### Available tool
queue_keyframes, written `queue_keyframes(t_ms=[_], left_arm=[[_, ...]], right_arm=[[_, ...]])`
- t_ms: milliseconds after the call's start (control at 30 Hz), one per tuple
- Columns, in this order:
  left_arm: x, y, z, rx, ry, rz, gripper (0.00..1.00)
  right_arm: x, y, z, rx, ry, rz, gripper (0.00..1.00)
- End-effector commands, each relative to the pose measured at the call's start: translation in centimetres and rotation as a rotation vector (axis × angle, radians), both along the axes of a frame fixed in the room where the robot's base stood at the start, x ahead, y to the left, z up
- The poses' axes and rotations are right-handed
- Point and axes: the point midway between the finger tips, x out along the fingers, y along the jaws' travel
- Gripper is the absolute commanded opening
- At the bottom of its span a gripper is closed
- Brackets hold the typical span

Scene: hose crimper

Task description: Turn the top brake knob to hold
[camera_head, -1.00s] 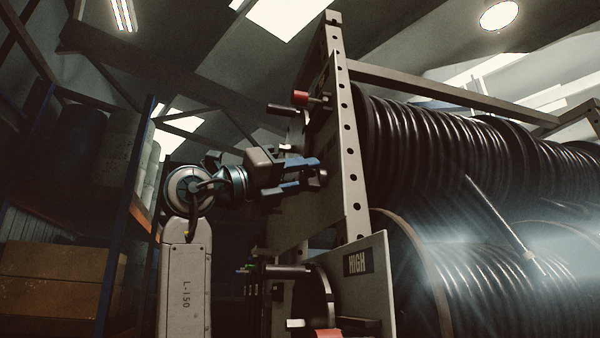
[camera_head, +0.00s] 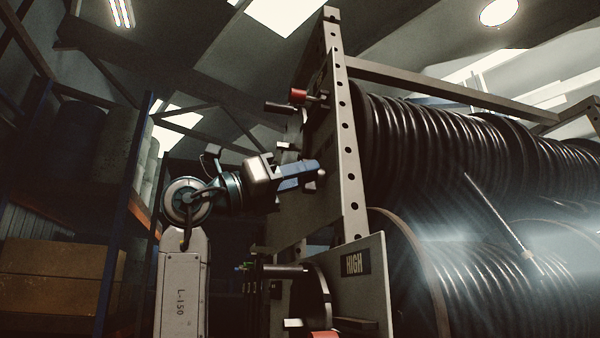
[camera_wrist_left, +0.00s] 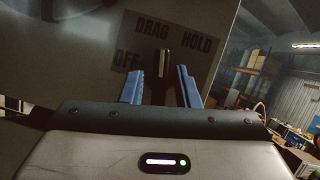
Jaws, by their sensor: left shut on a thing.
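The brake knob (camera_wrist_left: 163,65) is a dark upright bar with a paler upper end, on a grey panel. A dark label (camera_wrist_left: 175,45) around it reads OFF at left, DRAG above and HOLD at upper right. The knob's upper end points up between DRAG and HOLD in the left wrist view. My left gripper (camera_wrist_left: 162,75) has its two blue fingers on either side of the knob and is shut on it. In the head view my left gripper (camera_head: 312,172) reaches the upper side panel, and its fingers hide most of the knob. My right gripper is not in view.
A perforated steel upright (camera_head: 347,140) edges the panel, with large black hose reels (camera_head: 440,145) to its right. A red-ended handle (camera_head: 299,97) sticks out above my gripper. Below are a HIGH plate (camera_head: 354,264) and a lower red part (camera_head: 325,334). Shelving stands at left.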

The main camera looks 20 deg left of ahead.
Motion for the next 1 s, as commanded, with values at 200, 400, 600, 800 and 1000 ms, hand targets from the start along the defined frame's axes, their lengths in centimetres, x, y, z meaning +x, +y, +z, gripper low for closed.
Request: queue_keyframes(t_ms=[200, 400, 600, 800, 1000], left_arm=[[0.1, 0.1, 0.2, 0.114, -0.167, 0.0, 0.06], [0.1, 0.1, 0.2, 0.216, -0.318, -0.001, 0.06], [0.1, 0.1, 0.2, 0.303, -0.448, -0.001, 0.06], [0.1, 0.1, 0.1, 0.366, -0.54, 0.0, 0.06], [0.1, 0.0, 0.1, 0.402, -0.593, 0.0, 0.06]], right_arm=[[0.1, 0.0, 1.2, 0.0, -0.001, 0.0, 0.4], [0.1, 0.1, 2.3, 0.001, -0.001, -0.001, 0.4], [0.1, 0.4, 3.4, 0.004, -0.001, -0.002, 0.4], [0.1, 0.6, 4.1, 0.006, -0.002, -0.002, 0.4], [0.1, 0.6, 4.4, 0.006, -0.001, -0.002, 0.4]])
